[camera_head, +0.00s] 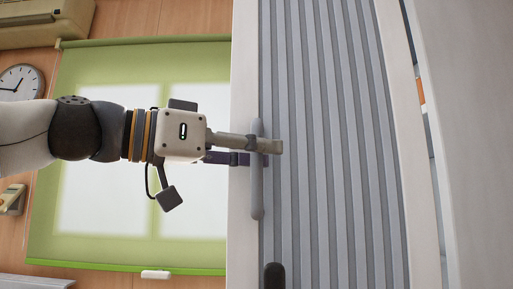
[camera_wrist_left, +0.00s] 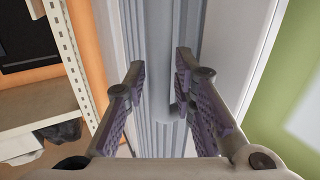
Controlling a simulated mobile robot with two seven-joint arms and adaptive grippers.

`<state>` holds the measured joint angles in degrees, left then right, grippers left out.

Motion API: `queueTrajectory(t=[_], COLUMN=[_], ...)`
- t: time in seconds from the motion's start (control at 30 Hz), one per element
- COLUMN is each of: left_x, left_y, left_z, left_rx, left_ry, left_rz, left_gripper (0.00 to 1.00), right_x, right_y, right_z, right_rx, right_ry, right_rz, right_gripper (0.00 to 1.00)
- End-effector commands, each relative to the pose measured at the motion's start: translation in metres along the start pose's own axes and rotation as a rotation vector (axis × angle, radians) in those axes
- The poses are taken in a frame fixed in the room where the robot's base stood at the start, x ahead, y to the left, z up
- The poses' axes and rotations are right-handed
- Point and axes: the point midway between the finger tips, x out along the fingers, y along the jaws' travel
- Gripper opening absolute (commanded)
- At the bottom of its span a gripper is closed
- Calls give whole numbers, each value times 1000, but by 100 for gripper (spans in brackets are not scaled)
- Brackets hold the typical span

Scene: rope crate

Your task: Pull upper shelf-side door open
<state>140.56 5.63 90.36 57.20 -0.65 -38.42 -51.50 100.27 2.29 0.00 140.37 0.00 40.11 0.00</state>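The shelf-side door is a grey ridged panel (camera_head: 335,150) with a white frame, upright in the head view. Its long grey bar handle (camera_head: 257,195) stands along the panel's left edge. My left gripper (camera_head: 262,150) reaches in from the left at the handle, with one finger in front of the bar. In the left wrist view, its purple-padded fingers (camera_wrist_left: 160,75) are spread, one on each side of the handle (camera_wrist_left: 160,45). Small gaps seem to show between pads and bar; contact is hard to tell. My right gripper is in neither view.
A second dark handle end (camera_head: 275,275) shows low on the panel. A green-framed window blind (camera_head: 140,60) and a wall clock (camera_head: 20,82) are behind my left arm. In the left wrist view, a metal shelf rack (camera_wrist_left: 75,75) stands left of the door.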

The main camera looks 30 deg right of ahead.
Motion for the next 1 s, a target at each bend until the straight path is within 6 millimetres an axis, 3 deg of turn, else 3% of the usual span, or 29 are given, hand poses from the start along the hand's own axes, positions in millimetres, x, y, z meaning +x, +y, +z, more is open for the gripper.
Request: queueTrajectory(t=[0.37,0.73,1.0], left_x=[-7,-99,-121], left_y=[-1,-1,0], left_z=[-1,0,0], left_rx=[0,1,0], left_ry=[2,2,0], left_rz=[-3,-3,0], left_gripper=[35,35,35], right_x=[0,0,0], right_y=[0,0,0], right_z=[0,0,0], right_rx=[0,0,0], right_ry=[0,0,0], right_rz=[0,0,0], right_gripper=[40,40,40])
